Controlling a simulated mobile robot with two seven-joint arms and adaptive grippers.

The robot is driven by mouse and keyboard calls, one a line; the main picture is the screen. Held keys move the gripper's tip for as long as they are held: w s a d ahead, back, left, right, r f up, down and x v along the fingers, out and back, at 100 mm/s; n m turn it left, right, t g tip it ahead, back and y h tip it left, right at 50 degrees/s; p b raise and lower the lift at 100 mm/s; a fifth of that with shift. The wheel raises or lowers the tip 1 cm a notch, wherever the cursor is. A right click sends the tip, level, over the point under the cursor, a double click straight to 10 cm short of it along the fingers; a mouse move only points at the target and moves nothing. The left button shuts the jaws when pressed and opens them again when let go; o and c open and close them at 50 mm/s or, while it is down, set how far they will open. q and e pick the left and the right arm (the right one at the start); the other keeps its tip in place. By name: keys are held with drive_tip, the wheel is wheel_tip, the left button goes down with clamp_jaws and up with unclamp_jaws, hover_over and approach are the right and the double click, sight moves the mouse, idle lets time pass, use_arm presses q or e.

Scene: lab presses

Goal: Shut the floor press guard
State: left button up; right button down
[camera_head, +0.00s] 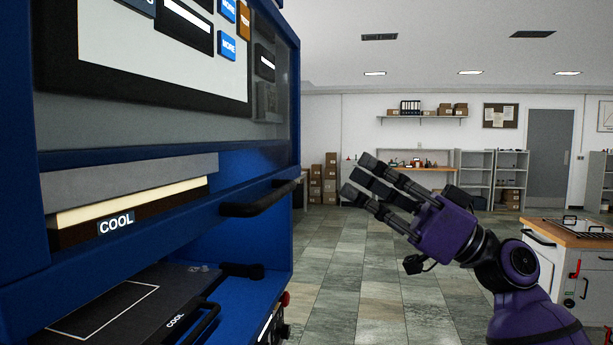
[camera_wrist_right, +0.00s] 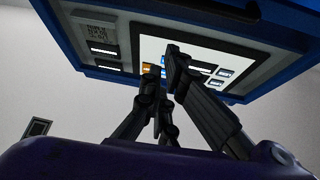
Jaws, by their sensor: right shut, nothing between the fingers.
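The blue floor press fills the left of the head view, its guard (camera_head: 170,196) a blue frame with a clear window and a dark bar handle (camera_head: 262,198) at its lower right. The guard hangs above an open gap, through which the lower plate (camera_head: 130,305) marked COOL shows. The upper plate (camera_head: 130,205) shows through the window. My purple right gripper (camera_head: 360,178) is right of the handle, apart from it in the picture, shut and empty. Its fingers also show in the right wrist view (camera_wrist_right: 165,75), below the press's screen panel (camera_wrist_right: 205,62). My left gripper is out of view.
A bench with a wooden top (camera_head: 575,232) stands at the right. The tiled floor (camera_head: 350,270) between it and the press is clear. Stacked boxes (camera_head: 323,180), grey shelves (camera_head: 490,175) and a door (camera_head: 549,155) are at the far wall.

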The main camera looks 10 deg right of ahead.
drive_tip(key=a+r+n+g+y+p, duration=0.1)
drive_tip(key=a+r+n+g+p, duration=0.1)
drive_tip(key=a+r+p, duration=0.45)
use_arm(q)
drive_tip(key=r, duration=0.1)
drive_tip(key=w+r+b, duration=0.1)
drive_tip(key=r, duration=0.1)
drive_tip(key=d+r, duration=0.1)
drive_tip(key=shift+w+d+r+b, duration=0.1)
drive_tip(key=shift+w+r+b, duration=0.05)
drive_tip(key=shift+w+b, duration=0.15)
use_arm(e)
drive_tip(key=w+a+f, duration=0.1)
drive_tip(key=a+f, duration=0.2)
drive_tip(key=f, duration=0.2)
drive_tip(key=shift+w, duration=0.15)
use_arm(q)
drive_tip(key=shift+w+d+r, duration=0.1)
use_arm(e)
drive_tip(key=shift+f, duration=0.15)
